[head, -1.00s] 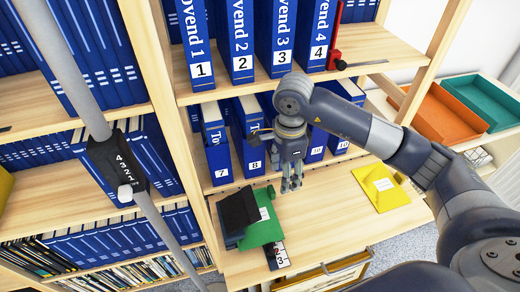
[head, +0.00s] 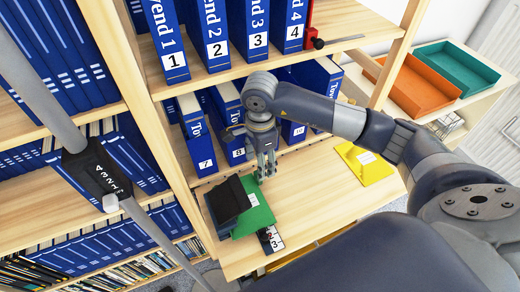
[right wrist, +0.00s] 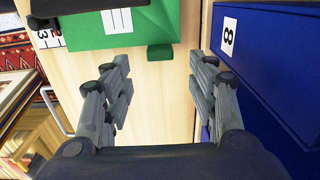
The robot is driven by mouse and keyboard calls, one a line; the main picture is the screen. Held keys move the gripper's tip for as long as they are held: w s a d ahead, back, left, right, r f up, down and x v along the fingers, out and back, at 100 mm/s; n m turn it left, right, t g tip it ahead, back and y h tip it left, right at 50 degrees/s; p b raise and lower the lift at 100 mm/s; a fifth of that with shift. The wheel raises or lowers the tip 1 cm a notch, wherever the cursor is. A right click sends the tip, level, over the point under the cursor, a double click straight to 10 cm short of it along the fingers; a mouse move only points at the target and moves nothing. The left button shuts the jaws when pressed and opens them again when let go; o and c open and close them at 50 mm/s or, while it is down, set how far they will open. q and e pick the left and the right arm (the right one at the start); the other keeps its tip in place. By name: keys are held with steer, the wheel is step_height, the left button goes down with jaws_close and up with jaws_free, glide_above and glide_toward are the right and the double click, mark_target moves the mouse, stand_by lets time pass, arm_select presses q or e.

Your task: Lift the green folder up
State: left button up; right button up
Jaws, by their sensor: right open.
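The green folder (head: 259,212) lies on the wooden desk surface below the binder shelf, with a white label on it. A black folder-like object (head: 229,203) leans over its left part and hides some of it. In the right wrist view the green folder (right wrist: 152,26) is at the top, with a small green tab (right wrist: 160,52) sticking out towards me. My right gripper (head: 267,174) is just above the folder's far right edge, open and empty. In the right wrist view its fingers (right wrist: 159,76) are spread, apart from the folder. My left gripper is not in view.
Blue binders (head: 198,140) stand close behind my right gripper. A yellow folder (head: 363,163) lies on the desk to the right, with bare wood between. A black numbered piece (head: 269,240) lies below the green folder. Orange (head: 413,92) and teal (head: 457,68) trays are at upper right.

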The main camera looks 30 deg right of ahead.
step_height(320, 180, down, 4)
steer(key=shift+f+p, duration=0.2)
steer(key=shift+p, duration=0.1)
steer(key=shift+f, duration=0.8)
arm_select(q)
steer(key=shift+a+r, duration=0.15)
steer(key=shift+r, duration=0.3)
arm_select(e)
steer(key=c, duration=1.2)
